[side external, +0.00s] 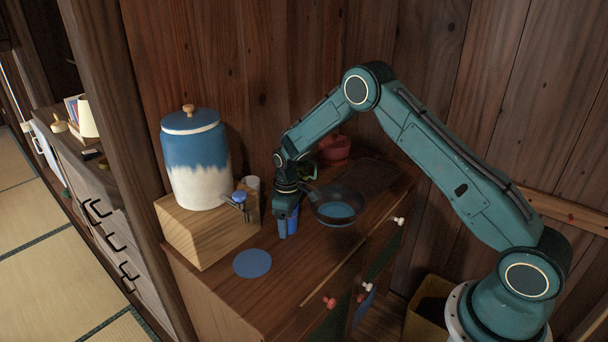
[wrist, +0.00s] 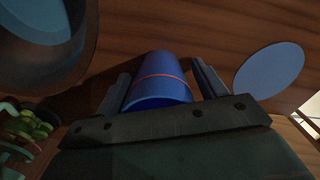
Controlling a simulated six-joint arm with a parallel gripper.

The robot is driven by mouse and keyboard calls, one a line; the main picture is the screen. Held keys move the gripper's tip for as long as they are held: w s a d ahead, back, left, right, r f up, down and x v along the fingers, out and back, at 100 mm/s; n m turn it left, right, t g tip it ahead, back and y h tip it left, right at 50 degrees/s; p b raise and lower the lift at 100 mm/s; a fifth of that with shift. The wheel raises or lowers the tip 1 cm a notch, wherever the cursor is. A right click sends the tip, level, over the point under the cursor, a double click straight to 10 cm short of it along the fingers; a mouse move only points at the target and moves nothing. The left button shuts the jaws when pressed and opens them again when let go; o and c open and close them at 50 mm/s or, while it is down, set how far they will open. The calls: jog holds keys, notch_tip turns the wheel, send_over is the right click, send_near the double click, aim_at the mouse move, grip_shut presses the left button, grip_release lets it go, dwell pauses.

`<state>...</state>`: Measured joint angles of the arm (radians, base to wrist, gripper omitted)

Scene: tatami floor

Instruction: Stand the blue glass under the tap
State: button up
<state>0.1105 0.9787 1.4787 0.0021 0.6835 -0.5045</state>
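The blue glass (wrist: 158,88), with a thin red band, is between the two fingers of my gripper (wrist: 165,80) in the wrist view. The fingers are close on both sides; whether they press on it is unclear. In the side view the glass (side external: 292,221) shows partly behind my gripper (side external: 286,226), low over the cabinet top. The tap (side external: 239,200), with a blue top, sticks out from the blue-and-white lidded crock (side external: 199,172) on a wooden block (side external: 203,237). The glass is right of the tap.
A dark pan (side external: 326,217) is close at right of my gripper, and a red pot (side external: 334,147) stands behind. A flat blue disc (side external: 252,263) lies on the cabinet top (side external: 300,262) before the block. A pale cup (side external: 253,183) is behind the tap.

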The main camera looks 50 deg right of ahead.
jog(key=shift+r, duration=0.1)
notch_tip(320, 180, up, 12)
dwell(0.8)
dwell(0.5)
